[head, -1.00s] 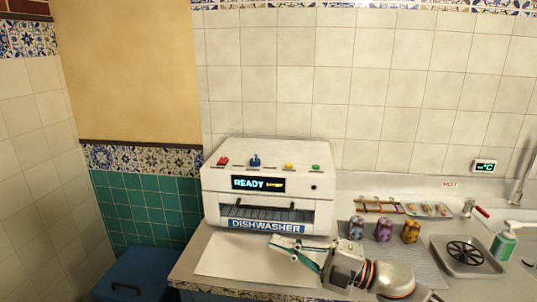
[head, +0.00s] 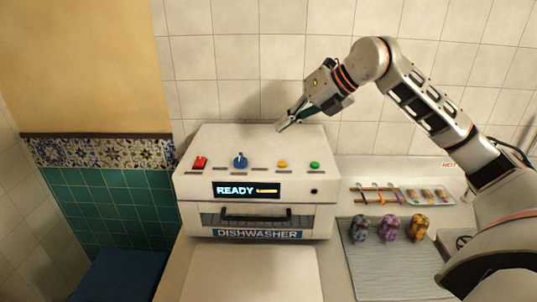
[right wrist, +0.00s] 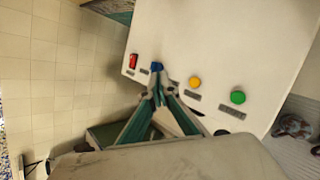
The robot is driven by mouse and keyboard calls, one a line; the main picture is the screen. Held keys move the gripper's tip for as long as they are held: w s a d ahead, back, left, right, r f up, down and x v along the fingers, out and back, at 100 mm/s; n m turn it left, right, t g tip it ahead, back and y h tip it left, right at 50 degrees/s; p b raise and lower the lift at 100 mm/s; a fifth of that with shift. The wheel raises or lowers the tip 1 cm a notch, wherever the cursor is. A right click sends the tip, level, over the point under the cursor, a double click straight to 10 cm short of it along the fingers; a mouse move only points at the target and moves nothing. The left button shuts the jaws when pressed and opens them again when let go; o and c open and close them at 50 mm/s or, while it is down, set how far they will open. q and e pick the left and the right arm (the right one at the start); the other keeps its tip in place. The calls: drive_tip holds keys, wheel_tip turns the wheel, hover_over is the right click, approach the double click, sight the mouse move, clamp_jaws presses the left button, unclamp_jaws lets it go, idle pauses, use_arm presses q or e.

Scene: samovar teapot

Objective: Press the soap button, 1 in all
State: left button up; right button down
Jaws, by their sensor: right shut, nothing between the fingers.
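The white dishwasher (head: 255,208) stands on the counter with a READY display. Along the top front edge are a red switch (head: 200,162), a blue knob (head: 240,160), a yellow button (head: 282,164) and a green button (head: 315,165). Their small labels are too blurred to read, so I cannot tell which is the soap button. My right gripper (head: 284,125) is shut and empty, above the back of the dishwasher top. In the right wrist view its fingertips (right wrist: 157,90) overlap the line to the blue knob (right wrist: 157,66); the yellow button (right wrist: 195,82) is to their right. My left gripper is out of view.
Several patterned cups (head: 390,229) stand on a ribbed mat (head: 385,270) to the right. A tray with small items (head: 428,196) lies behind them. The tiled wall (head: 240,60) rises close behind the dishwasher. The counter before the dishwasher holds its pale lowered panel (head: 250,272).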

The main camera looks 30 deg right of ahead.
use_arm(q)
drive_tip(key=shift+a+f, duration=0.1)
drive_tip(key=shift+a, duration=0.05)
use_arm(e)
drive_tip(key=shift+w+d+r, duration=0.15)
drive_tip(key=shift+d+r, duration=0.2)
drive_tip(key=shift+d, duration=0.1)
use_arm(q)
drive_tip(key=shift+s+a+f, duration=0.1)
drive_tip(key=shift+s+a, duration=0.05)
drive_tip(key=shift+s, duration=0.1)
use_arm(e)
drive_tip(key=shift+f, duration=0.15)
drive_tip(key=b, duration=0.5)
hover_over(285, 163)
wheel_tip(285, 163, down, 5)
drive_tip(key=shift+a+f, duration=0.1)
drive_tip(key=shift+f, duration=0.1)
wheel_tip(285, 163, down, 3)
drive_tip(key=shift+r+b, duration=0.15)
drive_tip(key=shift+b, duration=0.6)
drive_tip(key=shift+f, duration=0.2)
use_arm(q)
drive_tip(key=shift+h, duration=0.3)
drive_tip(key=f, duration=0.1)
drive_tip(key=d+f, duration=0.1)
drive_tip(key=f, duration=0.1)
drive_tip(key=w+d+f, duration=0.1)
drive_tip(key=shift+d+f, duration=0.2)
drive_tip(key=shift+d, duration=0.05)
